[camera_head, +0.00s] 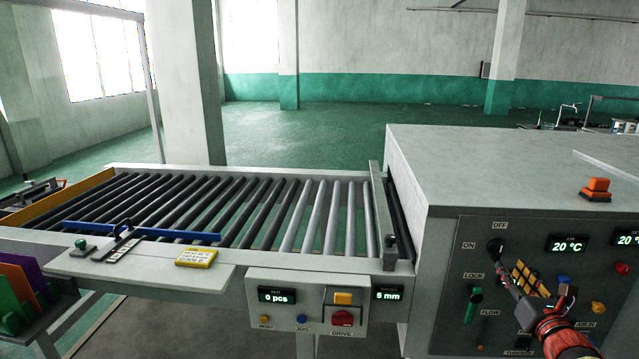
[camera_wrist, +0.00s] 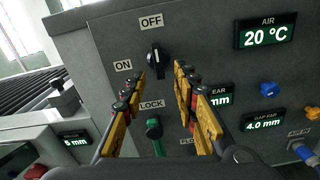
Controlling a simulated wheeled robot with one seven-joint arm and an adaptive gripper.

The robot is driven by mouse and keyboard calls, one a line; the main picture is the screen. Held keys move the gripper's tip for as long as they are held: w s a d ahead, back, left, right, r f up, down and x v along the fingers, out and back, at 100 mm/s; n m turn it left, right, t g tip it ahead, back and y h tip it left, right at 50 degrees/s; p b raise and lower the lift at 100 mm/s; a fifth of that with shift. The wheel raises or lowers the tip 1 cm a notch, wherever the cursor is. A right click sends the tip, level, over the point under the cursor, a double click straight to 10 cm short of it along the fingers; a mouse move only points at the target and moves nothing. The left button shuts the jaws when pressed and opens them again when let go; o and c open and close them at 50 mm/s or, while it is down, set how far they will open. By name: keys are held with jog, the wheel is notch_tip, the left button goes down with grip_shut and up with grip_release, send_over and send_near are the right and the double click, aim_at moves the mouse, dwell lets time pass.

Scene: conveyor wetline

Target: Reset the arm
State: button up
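My gripper (camera_head: 520,276) is at the grey machine's control panel (camera_head: 452,290), at the right. In the wrist view my gripper (camera_wrist: 160,78) has its yellow-padded fingers apart, with nothing between them. A black rotary switch (camera_wrist: 155,58) with OFF above and ON at its left lies just ahead of the fingertips; it also shows in the head view (camera_head: 495,247). I cannot tell whether the fingers touch the panel. A green LOCK knob (camera_wrist: 154,128) shows between the fingers, lower down; it also shows in the head view (camera_head: 474,298).
The roller conveyor (camera_head: 250,205) runs left from the machine. Its control box (camera_head: 307,302) reads "0 pcs". An orange button (camera_head: 596,189) stands on the machine top. The green floor behind is open.

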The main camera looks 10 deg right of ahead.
jog(key=s+d+f+m+g+h, duration=0.3)
jog(key=s+d+f+m+g, duration=0.25)
jog(key=f+m, duration=0.55)
jog(key=s+a+m+g+p, duration=0.1)
jog(key=s+a+m+g, duration=0.35)
jog(key=s+m, duration=0.75)
jog(key=s+a+r+m+g+y+p, duration=0.15)
jog(key=a+m, duration=0.25)
jog(key=a, duration=0.4)
jog(key=s+a+r+m+g+y+p, duration=0.1)
jog(key=s+a+r+m+y, duration=0.2)
jog(key=a, duration=0.5)
jog(key=s+a+m+g+y+p, duration=0.1)
jog(key=s+a+m, duration=0.3)
jog(key=a, duration=0.5)
jog(key=a+r+n+t+y+p, duration=0.1)
jog(key=a+r+n+y+p, duration=0.1)
jog(key=a+r, duration=0.5)
jog(key=a, duration=0.4)
jog(key=shift+w+r+t+p, duration=0.15)
jog(key=shift+r+t+p, duration=0.15)
jog(key=shift+t, duration=0.05)
jog(key=shift+d, duration=0.1)
